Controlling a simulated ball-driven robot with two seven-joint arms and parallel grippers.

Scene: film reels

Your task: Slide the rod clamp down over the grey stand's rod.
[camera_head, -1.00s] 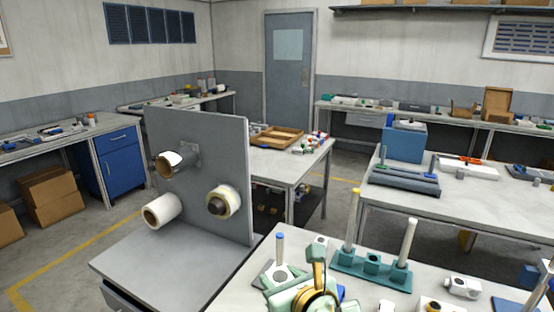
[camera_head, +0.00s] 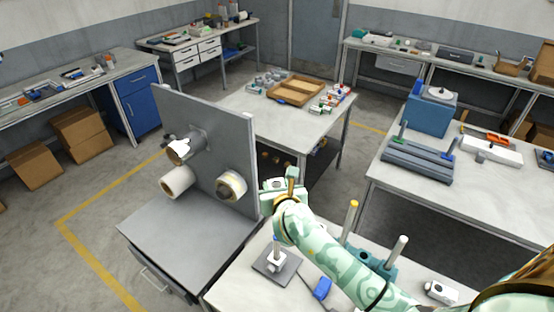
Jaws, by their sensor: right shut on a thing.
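The grey stand (camera_head: 262,266) is a flat square plate on the near table. Its upright rod has a blue tip (camera_head: 275,238), and a pale block with a dark hole (camera_head: 276,260) sits around or against its lower part. My right gripper (camera_head: 271,193) appears just above the rod tip in the picture, its arm reaching in from the lower right. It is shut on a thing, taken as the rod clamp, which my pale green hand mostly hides. I see no clamp around the rod's tip. My left gripper is not in view.
A teal rack with a yellow-tipped rod (camera_head: 350,218) and a white rod (camera_head: 397,250) stands right of the stand, partly behind my arm. A blue piece (camera_head: 322,289) and a white block (camera_head: 440,292) lie nearby. A grey upright panel (camera_head: 215,135) rises at the left.

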